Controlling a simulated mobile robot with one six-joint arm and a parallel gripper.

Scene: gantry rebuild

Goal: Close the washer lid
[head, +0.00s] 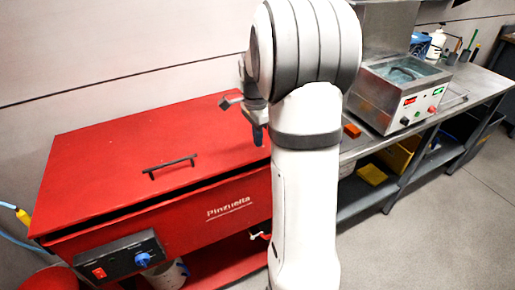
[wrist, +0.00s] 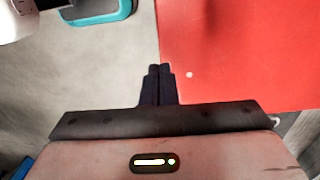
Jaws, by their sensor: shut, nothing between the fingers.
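The washer is a red cabinet (head: 200,222) marked "Pinzuelta" at the left in the head view. Its flat red lid (head: 110,170), with a black handle (head: 172,167), lies low over the cabinet. A dark gap shows between the lid's front edge and the body, so the lid looks nearly down. My gripper (head: 259,137) is above the lid's right end in the head view, partly hidden by my arm. In the wrist view, my gripper (wrist: 160,68) is shut and empty, its fingertips beside the edge of a red surface (wrist: 240,60). I cannot tell whether it touches.
A control box (head: 120,258) with a red switch and blue knob is on the washer's front left. Open floor (head: 430,230) lies at the front right.

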